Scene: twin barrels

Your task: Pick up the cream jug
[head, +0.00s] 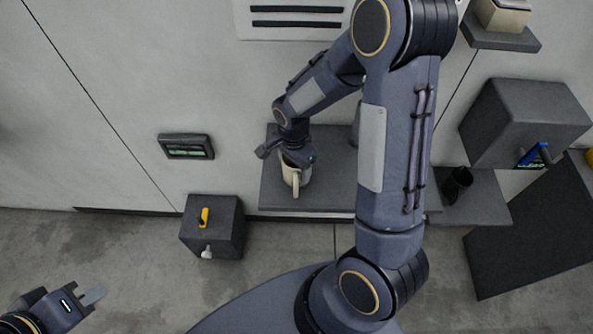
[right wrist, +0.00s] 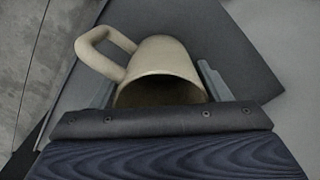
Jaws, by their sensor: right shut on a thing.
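The cream jug (head: 295,177) is at the left part of a dark grey shelf (head: 330,198) in the head view. In the right wrist view the jug (right wrist: 160,62) shows its open mouth, with its looped handle at the upper left. My right gripper (head: 284,157) is shut on the jug, with one finger on each side of its body. Whether the jug's base touches the shelf, I cannot tell. My left gripper (head: 94,297) is far off at the lower left, away from the jug.
A dark box (head: 212,228) with a yellow handle stands left of the shelf. A wall panel (head: 186,146) is above it. My right arm hides part of the shelf.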

